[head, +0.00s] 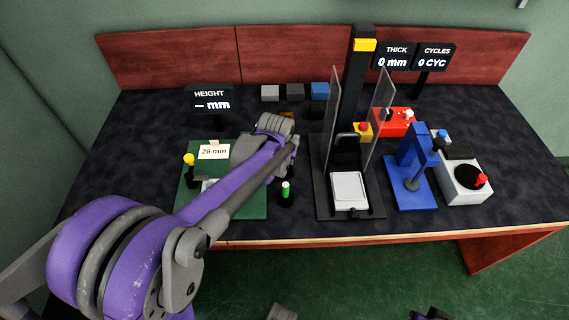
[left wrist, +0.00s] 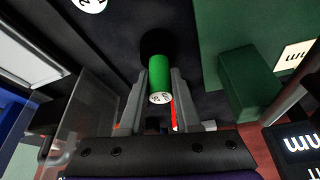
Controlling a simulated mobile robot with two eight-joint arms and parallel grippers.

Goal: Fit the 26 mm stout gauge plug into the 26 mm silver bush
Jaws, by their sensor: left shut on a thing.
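My left gripper (left wrist: 159,73) is shut on a green plug (left wrist: 158,76), with one finger on each side. The plug's white marked end faces the wrist camera, and a wider black round part (left wrist: 158,44) lies beyond it. I cannot make out the silver bush clearly.
A press with clear side panels (head: 331,110) and a pale plate (head: 349,188) stands just right of the arm. A blue stand (head: 411,190) and a grey box with a red knob (head: 465,190) are further right. Small blocks (head: 295,91) lie at the back.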

